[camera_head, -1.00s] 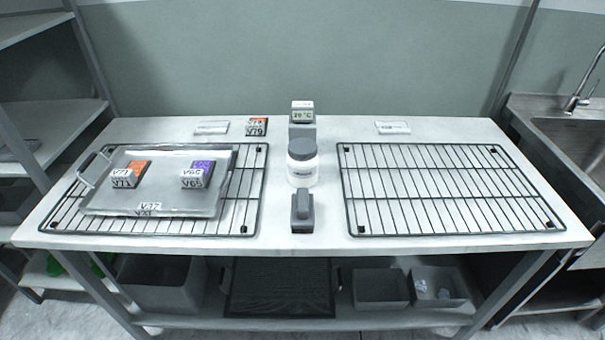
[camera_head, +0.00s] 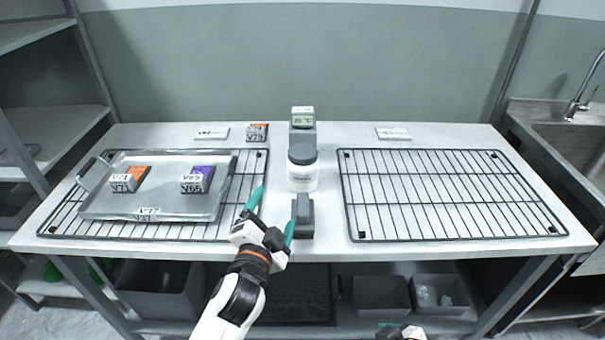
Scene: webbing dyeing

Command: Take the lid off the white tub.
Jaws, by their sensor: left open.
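The white tub (camera_head: 302,178) stands upright in the middle of the table, between the two wire racks. Its grey lid (camera_head: 302,154) is on top of it. My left gripper (camera_head: 274,209) is open and empty, with green fingertips, in front of the tub and to its left, apart from it. Its right finger is beside the dark grey handled block. My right gripper (camera_head: 400,330) shows only in part at the bottom edge, and its jaws cannot be made out.
The dark grey block (camera_head: 303,217) stands in front of the tub, and a temperature display (camera_head: 302,118) behind it. A metal tray (camera_head: 150,205) with two labelled blocks lies on the left rack. The right rack (camera_head: 445,195) is empty.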

